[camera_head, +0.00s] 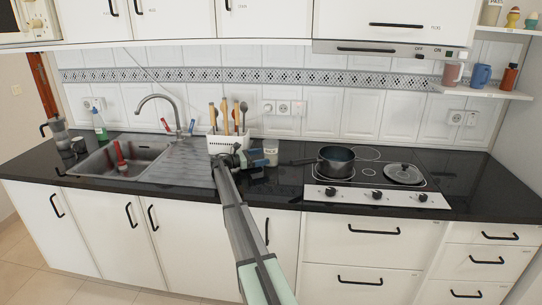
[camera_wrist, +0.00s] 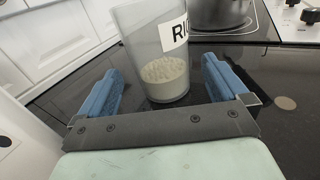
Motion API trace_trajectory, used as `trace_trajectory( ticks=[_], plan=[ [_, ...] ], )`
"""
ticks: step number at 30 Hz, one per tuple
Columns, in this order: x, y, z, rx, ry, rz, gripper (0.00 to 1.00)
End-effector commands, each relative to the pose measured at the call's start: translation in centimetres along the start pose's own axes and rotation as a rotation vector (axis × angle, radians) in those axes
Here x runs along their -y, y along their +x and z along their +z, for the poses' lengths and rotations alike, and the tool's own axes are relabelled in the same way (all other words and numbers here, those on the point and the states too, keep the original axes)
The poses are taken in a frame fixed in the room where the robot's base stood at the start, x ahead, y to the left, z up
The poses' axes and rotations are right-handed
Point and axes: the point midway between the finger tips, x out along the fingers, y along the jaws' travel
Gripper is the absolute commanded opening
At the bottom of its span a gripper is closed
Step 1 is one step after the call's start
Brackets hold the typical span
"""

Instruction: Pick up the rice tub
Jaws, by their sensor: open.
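The rice tub is a clear cup with a white "RICE" label and pale grains in its lower part. In the head view the rice tub (camera_head: 271,152) stands on the black counter, left of the hob. In the wrist view the rice tub (camera_wrist: 141,43) appears upright between and just beyond the blue fingers, its top cut off by the frame. My gripper (camera_head: 253,160) is open and empty at the tub's left side in the head view. In the wrist view my gripper (camera_wrist: 161,72) has one finger to each side of the tub's base.
A dark pot (camera_head: 336,161) stands on the hob (camera_head: 362,185) right of the tub. A white utensil holder (camera_head: 218,145) stands close behind my gripper. The sink (camera_head: 110,157) is at left.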

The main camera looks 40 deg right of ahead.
Motion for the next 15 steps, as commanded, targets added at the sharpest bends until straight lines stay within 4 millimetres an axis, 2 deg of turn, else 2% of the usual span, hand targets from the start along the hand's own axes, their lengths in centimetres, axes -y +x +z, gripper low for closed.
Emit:
trace_trajectory(
  ticks=[5,15],
  plan=[
    [0.0,0.8,0.0,0.0,0.0,0.0,1.0],
    [0.0,5.4,0.0,0.0,0.0,-0.001,1.0]
  ],
)
